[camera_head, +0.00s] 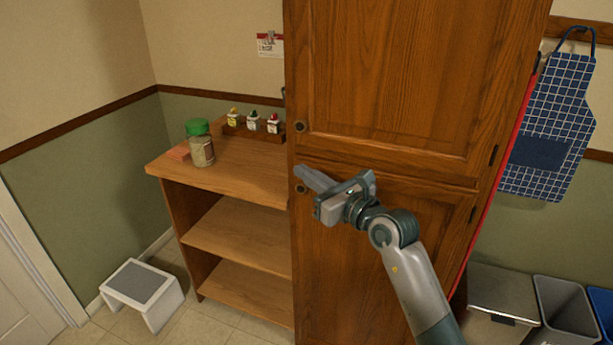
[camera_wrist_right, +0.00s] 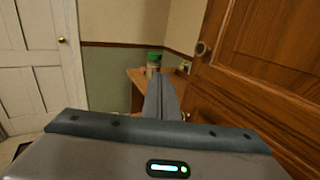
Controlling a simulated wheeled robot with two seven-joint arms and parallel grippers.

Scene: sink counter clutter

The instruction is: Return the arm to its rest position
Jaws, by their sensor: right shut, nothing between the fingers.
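My right gripper (camera_head: 312,177) is shut and empty. It is held in front of the tall wooden cabinet (camera_head: 390,90), near the lower door's round knob (camera_head: 301,189). I cannot tell whether it touches the door. My right arm (camera_head: 412,275) comes up from the bottom right of the head view. In the right wrist view the closed fingers (camera_wrist_right: 161,98) point toward the shelf, with the cabinet on the right. My left gripper is not in view.
A wooden shelf unit (camera_head: 235,178) holds a green-lidded jar (camera_head: 201,148) and a rack of small bottles (camera_head: 252,130). A white step stool (camera_head: 145,293) stands on the floor at left. Bins (camera_head: 501,293) stand at bottom right. A blue checked apron (camera_head: 548,130) hangs at right.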

